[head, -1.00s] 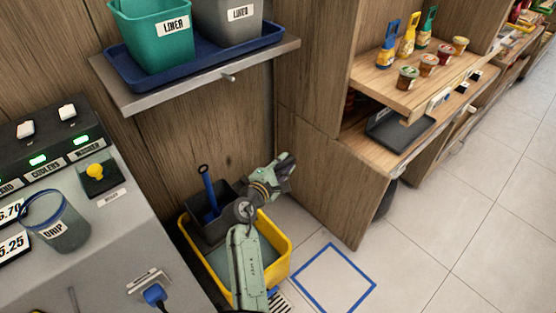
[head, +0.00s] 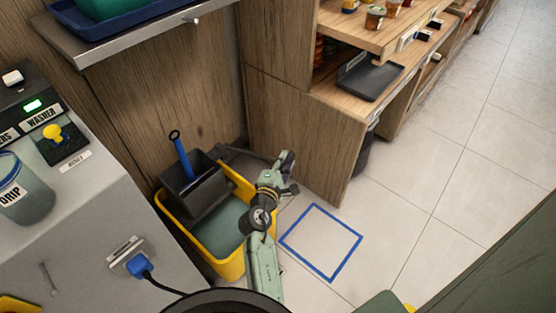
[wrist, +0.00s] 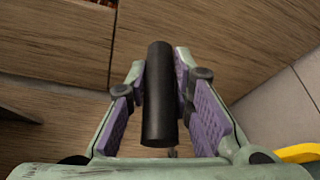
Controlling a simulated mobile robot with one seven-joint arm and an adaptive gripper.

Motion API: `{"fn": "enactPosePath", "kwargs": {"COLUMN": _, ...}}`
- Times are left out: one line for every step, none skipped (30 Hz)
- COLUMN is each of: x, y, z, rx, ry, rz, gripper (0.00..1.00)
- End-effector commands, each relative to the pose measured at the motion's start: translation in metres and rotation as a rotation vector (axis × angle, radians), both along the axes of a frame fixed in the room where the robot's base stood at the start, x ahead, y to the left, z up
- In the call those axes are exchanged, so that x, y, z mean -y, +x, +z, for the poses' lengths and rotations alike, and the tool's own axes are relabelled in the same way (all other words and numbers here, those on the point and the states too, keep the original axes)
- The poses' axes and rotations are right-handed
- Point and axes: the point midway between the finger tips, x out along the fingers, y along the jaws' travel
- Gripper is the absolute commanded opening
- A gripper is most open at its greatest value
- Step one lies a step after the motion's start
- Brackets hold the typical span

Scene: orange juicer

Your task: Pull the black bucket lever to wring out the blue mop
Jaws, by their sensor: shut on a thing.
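The black lever (head: 245,153) runs right from the dark wringer (head: 205,192) on the yellow bucket (head: 230,268). Its end is at my gripper (head: 286,170), which is up beside the bucket's back right. In the wrist view the black cylindrical lever handle (wrist: 159,100) lies between the purple pads of my gripper (wrist: 161,60), which is shut on it. The blue mop (head: 182,157) stands tilted in the wringer with its handle up; its lower end is hidden inside. Grey-blue water (head: 222,228) shows in the bucket.
A grey machine (head: 90,235) with a blue plug (head: 138,265) stands left of the bucket. A wooden cabinet (head: 290,130) is behind my gripper. A blue square (head: 322,242) marks open floor at the right. A shelf (head: 130,45) hangs above.

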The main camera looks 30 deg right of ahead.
Motion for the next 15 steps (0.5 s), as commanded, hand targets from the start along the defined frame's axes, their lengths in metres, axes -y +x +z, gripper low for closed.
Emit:
{"fn": "enactPosePath", "kwargs": {"x": -0.0013, "y": 0.0014, "z": -0.0052, "rx": -0.005, "ry": 0.004, "rz": 0.006, "gripper": 0.0}}
{"fn": "enactPosePath", "kwargs": {"x": -0.0007, "y": 0.0013, "z": -0.0058, "rx": -0.005, "ry": 0.004, "rz": 0.007, "gripper": 0.0}}
{"fn": "enactPosePath", "kwargs": {"x": 0.0, "y": 0.0013, "z": -0.0066, "rx": -0.005, "ry": 0.004, "rz": 0.007, "gripper": 0.0}}
{"fn": "enactPosePath", "kwargs": {"x": 0.0003, "y": 0.0013, "z": -0.0071, "rx": -0.005, "ry": 0.004, "rz": 0.007, "gripper": 0.0}}
{"fn": "enactPosePath", "kwargs": {"x": 0.0006, "y": 0.0012, "z": -0.0076, "rx": -0.006, "ry": 0.004, "rz": 0.006, "gripper": 0.0}}
{"fn": "enactPosePath", "kwargs": {"x": 0.0009, "y": 0.0011, "z": -0.008, "rx": -0.006, "ry": 0.004, "rz": 0.006, "gripper": 0.0}}
{"fn": "enactPosePath", "kwargs": {"x": 0.0009, "y": 0.001, "z": -0.0083, "rx": -0.007, "ry": 0.005, "rz": 0.007, "gripper": 0.0}}
{"fn": "enactPosePath", "kwargs": {"x": 0.0009, "y": 0.0009, "z": -0.0086, "rx": -0.007, "ry": 0.005, "rz": 0.007, "gripper": 0.0}}
{"fn": "enactPosePath", "kwargs": {"x": 0.0009, "y": 0.0009, "z": -0.009, "rx": -0.008, "ry": 0.006, "rz": 0.007, "gripper": 0.0}}
{"fn": "enactPosePath", "kwargs": {"x": 0.001, "y": 0.0008, "z": -0.0093, "rx": -0.009, "ry": 0.006, "rz": 0.006, "gripper": 0.0}}
{"fn": "enactPosePath", "kwargs": {"x": 0.001, "y": 0.0007, "z": -0.0096, "rx": -0.009, "ry": 0.006, "rz": 0.006, "gripper": 0.0}}
{"fn": "enactPosePath", "kwargs": {"x": 0.0009, "y": 0.0006, "z": -0.01, "rx": -0.009, "ry": 0.007, "rz": 0.006, "gripper": 0.0}}
{"fn": "enactPosePath", "kwargs": {"x": 0.001, "y": 0.0004, "z": -0.0101, "rx": -0.009, "ry": 0.007, "rz": 0.006, "gripper": 0.0}}
{"fn": "enactPosePath", "kwargs": {"x": 0.001, "y": 0.0004, "z": -0.0104, "rx": -0.011, "ry": 0.007, "rz": 0.006, "gripper": 0.0}}
{"fn": "enactPosePath", "kwargs": {"x": 0.001, "y": 0.0003, "z": -0.0107, "rx": -0.011, "ry": 0.007, "rz": 0.006, "gripper": 0.0}}
